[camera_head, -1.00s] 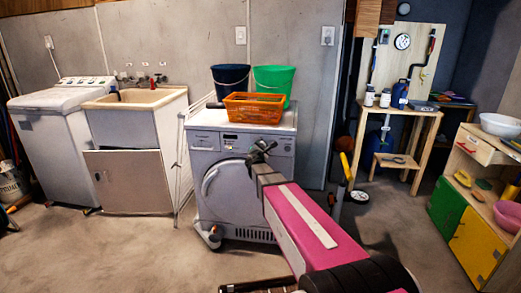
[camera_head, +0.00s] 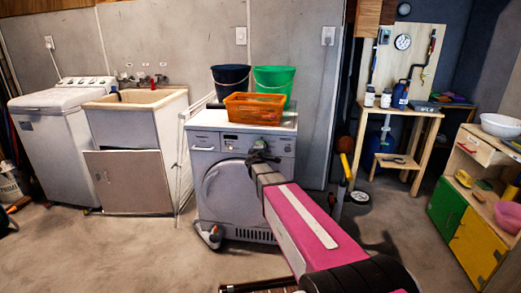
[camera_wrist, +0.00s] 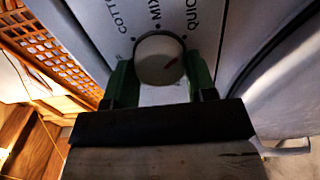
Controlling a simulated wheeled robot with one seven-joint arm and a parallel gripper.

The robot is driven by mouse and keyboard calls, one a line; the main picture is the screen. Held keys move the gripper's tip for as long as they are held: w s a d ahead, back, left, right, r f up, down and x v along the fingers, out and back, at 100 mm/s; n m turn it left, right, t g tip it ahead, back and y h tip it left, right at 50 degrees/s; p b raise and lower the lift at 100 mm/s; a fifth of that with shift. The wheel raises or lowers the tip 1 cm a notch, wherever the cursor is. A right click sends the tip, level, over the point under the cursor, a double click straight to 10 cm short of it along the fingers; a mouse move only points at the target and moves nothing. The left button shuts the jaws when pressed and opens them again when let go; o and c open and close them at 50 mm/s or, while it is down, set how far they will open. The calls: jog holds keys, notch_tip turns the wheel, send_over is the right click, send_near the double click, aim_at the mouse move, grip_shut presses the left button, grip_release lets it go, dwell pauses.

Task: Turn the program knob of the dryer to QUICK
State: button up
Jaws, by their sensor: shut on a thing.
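The dryer (camera_head: 228,185) is white with a round front door and stands in the middle of the head view. Its program knob (camera_wrist: 158,60) is a pale round dial with a red mark. The mark points right and slightly up, on the side of the QUICK label (camera_wrist: 193,15). The COTTON label (camera_wrist: 117,15) is at the left, with a partly cut-off MIX label between. My gripper (camera_wrist: 160,80) has one green finger on each side of the knob and is shut on it. In the head view my gripper (camera_head: 260,151) covers the knob at the dryer's panel.
An orange basket (camera_head: 253,108) stands on the dryer, with a dark bucket (camera_head: 230,80) and a green bucket (camera_head: 274,82) behind. A white drying rack (camera_head: 183,165) stands close at the dryer's left. The floor (camera_head: 130,250) at front left is clear.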

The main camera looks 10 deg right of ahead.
jog(key=shift+m, duration=0.6)
jog(key=o, duration=0.9)
jog(key=v, duration=1)
jog(key=shift+s+a, duration=0.15)
jog(key=shift+s, duration=0.25)
